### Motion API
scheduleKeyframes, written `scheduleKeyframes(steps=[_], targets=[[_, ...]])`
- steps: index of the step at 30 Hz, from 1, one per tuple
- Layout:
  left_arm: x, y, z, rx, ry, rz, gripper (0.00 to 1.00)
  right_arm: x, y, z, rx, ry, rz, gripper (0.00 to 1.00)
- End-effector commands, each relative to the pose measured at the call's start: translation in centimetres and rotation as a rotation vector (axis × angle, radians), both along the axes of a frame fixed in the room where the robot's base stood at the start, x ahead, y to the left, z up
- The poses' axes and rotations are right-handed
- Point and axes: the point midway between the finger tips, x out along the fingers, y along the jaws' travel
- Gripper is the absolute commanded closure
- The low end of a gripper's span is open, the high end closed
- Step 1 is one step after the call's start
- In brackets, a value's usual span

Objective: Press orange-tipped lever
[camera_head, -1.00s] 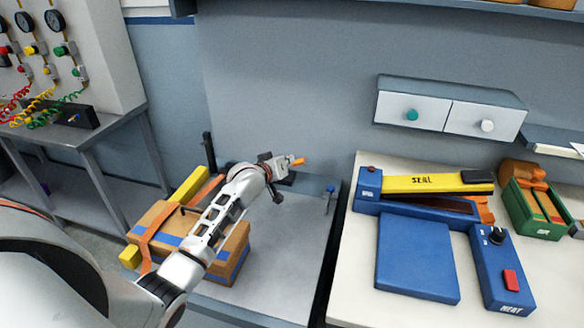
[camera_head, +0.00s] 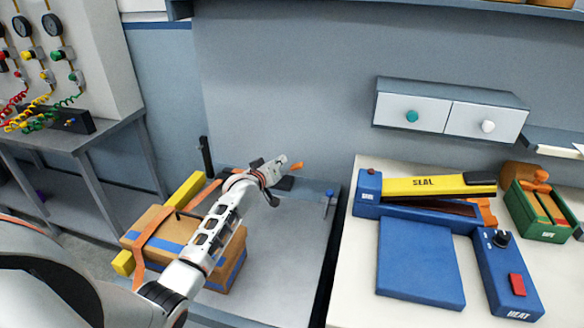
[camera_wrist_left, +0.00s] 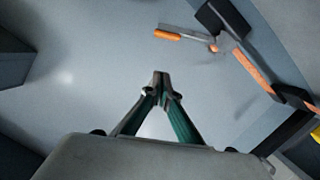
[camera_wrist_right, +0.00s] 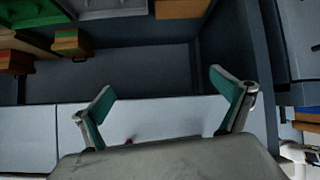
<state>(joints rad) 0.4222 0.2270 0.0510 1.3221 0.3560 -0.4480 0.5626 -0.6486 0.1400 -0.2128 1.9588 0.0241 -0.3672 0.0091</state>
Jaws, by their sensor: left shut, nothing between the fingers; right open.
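The orange-tipped lever shows its orange tip (camera_head: 297,166) just right of my left gripper (camera_head: 268,180) in the head view. In the left wrist view the orange tip (camera_wrist_left: 180,34) ends a thin metal arm beyond the closed fingers. My left gripper (camera_wrist_left: 160,82) is shut and empty, with a visible gap in the picture between its fingertips and the lever. Contact cannot be told from the head view, where the wrist hides part of the lever. My right gripper (camera_wrist_right: 166,100) is open and empty in the right wrist view; it is out of the head view.
A strapped cardboard box (camera_head: 185,226) lies beneath my left arm on the grey bench (camera_head: 285,250). A blue sealer with a yellow handle (camera_head: 425,185) stands on the white table at right. White drawers (camera_head: 411,111) hang on the wall. Bench space right of the box is clear.

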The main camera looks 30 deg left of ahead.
Motion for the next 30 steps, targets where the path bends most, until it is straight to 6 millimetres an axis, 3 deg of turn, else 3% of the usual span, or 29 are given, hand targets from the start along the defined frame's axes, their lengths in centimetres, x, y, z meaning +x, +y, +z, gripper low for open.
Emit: scheduleKeyframes(steps=[11,18,30], targets=[[5.8,0.5,-1.8,0.000,0.004,0.000,1.00,-0.8,-0.1,-3.1,-0.004,0.022,0.001,0.00],[5.8,-1.1,-4.4,-0.001,0.002,0.000,1.00,-0.4,-0.2,-2.8,-0.009,0.010,0.001,0.00],[5.8,-1.4,-4.8,0.000,0.001,0.000,1.00,-0.2,-0.3,-2.7,-0.013,0.006,0.001,0.00]])
